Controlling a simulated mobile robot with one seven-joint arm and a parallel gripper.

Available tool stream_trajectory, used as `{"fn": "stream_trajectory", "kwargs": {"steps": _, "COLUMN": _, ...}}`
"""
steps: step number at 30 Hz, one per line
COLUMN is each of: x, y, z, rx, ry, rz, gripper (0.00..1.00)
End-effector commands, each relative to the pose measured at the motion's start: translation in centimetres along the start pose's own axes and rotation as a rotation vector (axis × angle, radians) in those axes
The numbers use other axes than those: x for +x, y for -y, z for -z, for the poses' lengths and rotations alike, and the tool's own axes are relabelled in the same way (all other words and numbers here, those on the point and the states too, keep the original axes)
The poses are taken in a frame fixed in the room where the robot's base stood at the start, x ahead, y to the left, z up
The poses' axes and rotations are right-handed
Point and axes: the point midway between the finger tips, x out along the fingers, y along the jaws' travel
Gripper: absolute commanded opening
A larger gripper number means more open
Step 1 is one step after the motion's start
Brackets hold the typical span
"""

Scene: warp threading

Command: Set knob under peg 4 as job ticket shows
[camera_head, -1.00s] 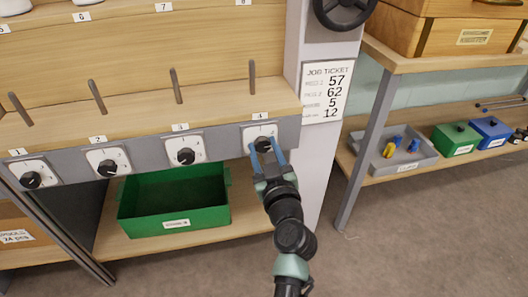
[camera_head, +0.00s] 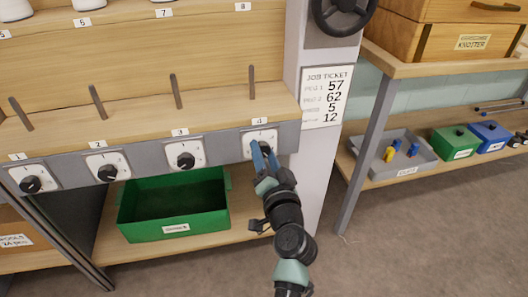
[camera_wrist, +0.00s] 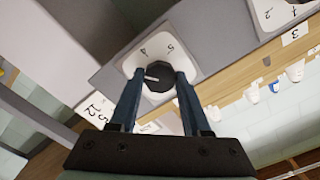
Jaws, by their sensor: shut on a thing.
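The knob under peg 4 (camera_wrist: 157,87) is dark and round, on a white dial plate (camera_head: 261,135) below label 4. My gripper (camera_head: 261,147) is at this dial, its blue fingers shut on the knob from either side. In the wrist view the fingers (camera_wrist: 157,92) flank it, and its pale pointer mark shows on its left part; digits 5 and 4 show on the plate above it.
Pegs stand along the wooden ledge, with knobs under peg 1 (camera_head: 31,184), peg 2 (camera_head: 107,173) and peg 3 (camera_head: 185,160). A green bin (camera_head: 173,218) is below. The grey post with a handwheel (camera_head: 343,12) is close right of my gripper.

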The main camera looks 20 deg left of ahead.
Motion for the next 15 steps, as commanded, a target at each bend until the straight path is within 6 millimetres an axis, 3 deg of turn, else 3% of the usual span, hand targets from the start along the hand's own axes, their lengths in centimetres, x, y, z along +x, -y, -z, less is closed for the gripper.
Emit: {"fn": "stream_trajectory", "kwargs": {"steps": 15, "x": -0.05, "y": -0.03, "z": -0.04, "rx": 0.494, "ry": 0.002, "rz": -0.003, "gripper": 0.00}}
